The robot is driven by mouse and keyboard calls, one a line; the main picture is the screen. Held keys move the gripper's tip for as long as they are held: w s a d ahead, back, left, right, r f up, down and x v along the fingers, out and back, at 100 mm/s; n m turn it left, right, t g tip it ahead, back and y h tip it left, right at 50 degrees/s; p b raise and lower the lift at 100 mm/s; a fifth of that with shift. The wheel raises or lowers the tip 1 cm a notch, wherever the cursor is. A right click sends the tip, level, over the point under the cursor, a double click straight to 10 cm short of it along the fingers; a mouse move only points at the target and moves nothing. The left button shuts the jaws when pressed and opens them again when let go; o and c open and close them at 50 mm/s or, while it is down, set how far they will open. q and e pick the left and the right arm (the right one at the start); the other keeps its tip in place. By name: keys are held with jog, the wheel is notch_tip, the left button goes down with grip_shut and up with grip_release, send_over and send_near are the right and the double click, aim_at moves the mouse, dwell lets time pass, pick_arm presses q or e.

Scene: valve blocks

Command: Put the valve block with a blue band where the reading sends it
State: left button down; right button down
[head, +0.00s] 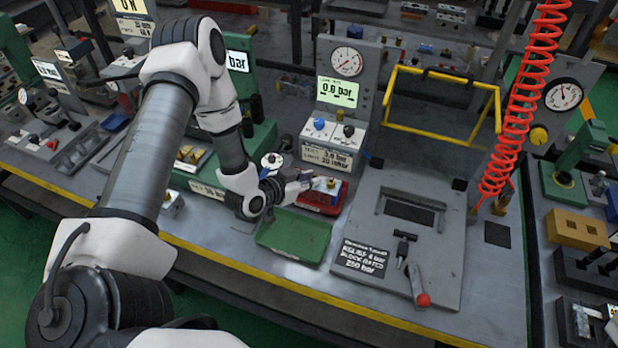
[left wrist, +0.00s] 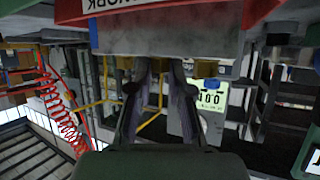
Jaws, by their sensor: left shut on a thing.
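In the head view my left gripper (head: 292,183) reaches right to the red tray (head: 322,208) and is shut on a small pale valve block (head: 326,184) with a brass fitting. A little blue shows on the block. In the left wrist view, which is upside down, the gripper fingers (left wrist: 163,85) meet a grey block face (left wrist: 170,40), with the red tray labelled REWORK (left wrist: 150,4) at it. I cannot tell whether the block rests on the tray floor. The test stand's display (head: 337,92) reads 0.0 bar. My right gripper is not in view.
An empty green tray (head: 293,236) lies in front of the red one. A grey fixture plate (head: 440,250) with a red-knobbed lever, a yellow guard frame (head: 440,135) and a red coiled hose (head: 518,110) stand to the right. The gauge stand is behind the red tray.

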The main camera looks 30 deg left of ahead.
pick_arm(q)
jog(key=c, duration=1.1)
grip_release()
jog(key=shift+d, duration=0.1)
jog(key=shift+o, duration=0.2)
jog(key=shift+r, duration=0.15)
jog(key=shift+s, duration=0.3)
jog(key=p+v, duration=0.2)
jog(key=v, duration=0.9)
jog(key=shift+s+r, duration=0.15)
jog(key=shift+s, duration=0.05)
